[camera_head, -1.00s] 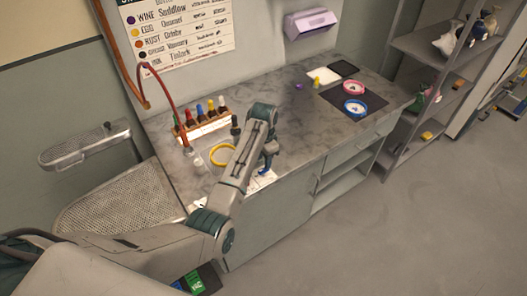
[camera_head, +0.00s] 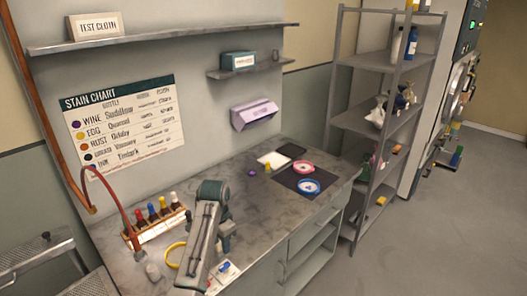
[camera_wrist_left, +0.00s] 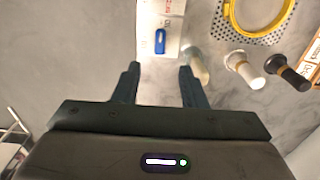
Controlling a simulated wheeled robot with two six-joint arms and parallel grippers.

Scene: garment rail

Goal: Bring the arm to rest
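My left arm reaches in from the bottom of the head view over the front part of the counter (camera_head: 225,178). My left gripper (camera_wrist_left: 159,75) shows in the left wrist view with its two dark fingers apart and nothing between them. It is above the counter's front edge. Beyond the fingertips a small blue item (camera_wrist_left: 160,41) lies on a white card (camera_wrist_left: 150,25); the blue item also shows in the head view (camera_head: 223,267). My right gripper is in neither view.
A yellow hoop (camera_head: 174,254) and a rack of dropper bottles (camera_head: 155,222) stand near the arm. A shelf unit (camera_head: 378,120) stands right of the counter. The middle of the counter is clear.

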